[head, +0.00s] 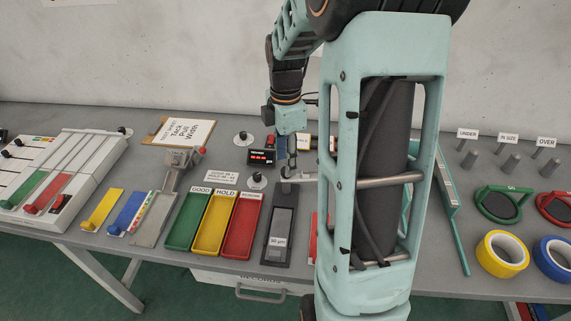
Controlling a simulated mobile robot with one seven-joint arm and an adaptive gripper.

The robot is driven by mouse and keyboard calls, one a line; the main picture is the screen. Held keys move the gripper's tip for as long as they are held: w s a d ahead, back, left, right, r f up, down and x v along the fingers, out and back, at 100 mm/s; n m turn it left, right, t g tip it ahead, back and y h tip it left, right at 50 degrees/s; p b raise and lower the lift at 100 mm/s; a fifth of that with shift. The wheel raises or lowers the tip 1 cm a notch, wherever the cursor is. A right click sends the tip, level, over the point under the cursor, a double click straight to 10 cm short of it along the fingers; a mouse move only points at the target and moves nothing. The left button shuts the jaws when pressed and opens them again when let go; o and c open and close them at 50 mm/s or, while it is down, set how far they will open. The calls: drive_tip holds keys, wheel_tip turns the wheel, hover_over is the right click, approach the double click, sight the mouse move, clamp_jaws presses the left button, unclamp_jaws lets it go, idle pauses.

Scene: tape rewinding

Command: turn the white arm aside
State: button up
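A short pale bar, which looks like the white arm (303,179), lies level just above the grey bench, right of centre. Its right end is hidden behind my own arm link. My gripper (290,171) points down at the bar's left end, with its thin dark fingers close to it. I cannot tell whether they touch the bar or how far apart they are. A dark holder marked "50 µm" (277,242) stands just in front of the bar.
Green (190,221), yellow (215,224) and red (242,226) trays sit to the left. A black box with red displays (262,156) stands behind. Yellow (502,254) and blue (556,257) tape rolls are at right. My arm hides much of the bench right of centre.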

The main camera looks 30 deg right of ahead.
wheel_tip(320, 180, up, 10)
drive_tip(key=shift+f, duration=0.2)
idle(0.4)
